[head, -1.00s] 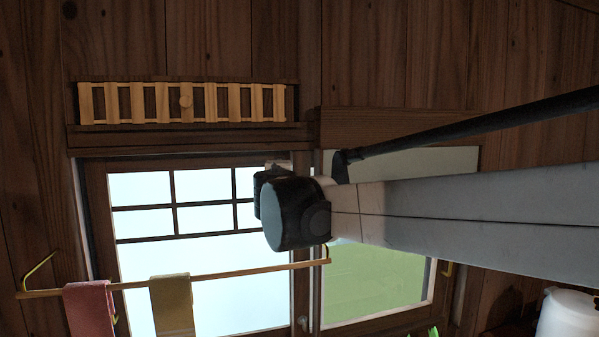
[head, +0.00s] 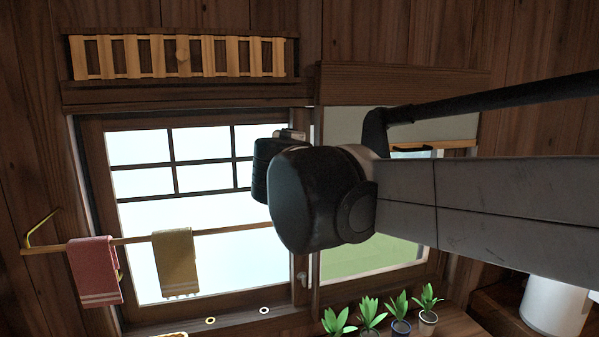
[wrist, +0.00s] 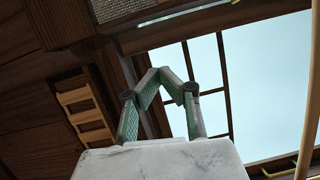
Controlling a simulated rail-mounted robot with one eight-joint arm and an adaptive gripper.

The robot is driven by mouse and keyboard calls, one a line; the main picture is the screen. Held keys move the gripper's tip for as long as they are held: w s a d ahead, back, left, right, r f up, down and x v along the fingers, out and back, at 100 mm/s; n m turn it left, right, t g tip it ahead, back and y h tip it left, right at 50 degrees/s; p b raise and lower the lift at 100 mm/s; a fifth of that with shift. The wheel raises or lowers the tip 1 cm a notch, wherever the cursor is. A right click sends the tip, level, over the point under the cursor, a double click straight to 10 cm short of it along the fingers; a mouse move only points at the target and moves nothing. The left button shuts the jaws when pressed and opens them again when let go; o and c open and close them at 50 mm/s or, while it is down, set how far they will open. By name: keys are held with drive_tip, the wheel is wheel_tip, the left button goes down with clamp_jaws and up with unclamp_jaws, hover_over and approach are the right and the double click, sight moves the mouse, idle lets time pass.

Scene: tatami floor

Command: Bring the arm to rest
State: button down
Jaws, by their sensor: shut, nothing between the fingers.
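My gripper (wrist: 165,76) shows in the wrist view with its two greenish fingers bent inward and their tips together. Nothing is held between them. Behind it are the window panes and dark wood. In the head view my arm reaches in from the right edge and ends in a dark rounded joint in front of the window. The gripper fingers cannot be made out there.
The window (head: 140,240) fills the middle of the head view. A rod on the left carries a pink towel (head: 95,270) and a tan towel (head: 175,262). Several potted plants (head: 369,313) stand at the lower edge, near a white container (head: 556,305). A wooden slatted rack (head: 182,57) hangs above.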

drive_tip(key=s+d+f+m+g+h+b, duration=0.1)
drive_tip(key=s+d+f+m+g+h, duration=0.15)
drive_tip(key=s+d+f+m, duration=0.45)
drive_tip(key=s+d+f+m+g+h+b, duration=0.1)
drive_tip(key=s+d+f+m+g, duration=0.2)
drive_tip(key=d+f, duration=0.8)
drive_tip(key=s+d+f+m+g+y, duration=0.1)
drive_tip(key=s+d+f+m+g, duration=0.1)
drive_tip(key=s+f, duration=0.6)
drive_tip(key=s+d+f+m+g+y+b, duration=0.1)
drive_tip(key=s+d+f+m+g+y, duration=0.1)
drive_tip(key=s+f, duration=0.6)
drive_tip(key=s+d+m+g, duration=0.1)
drive_tip(key=s+m, duration=0.1)
drive_tip(key=shift+d+f+m+b, duration=0.15)
drive_tip(key=shift+f+m+b, duration=0.15)
drive_tip(key=shift+m, duration=0.1)
drive_tip(key=c, duration=2.4)
unclamp_jaws()
drive_tip(key=shift+y, duration=0.25)
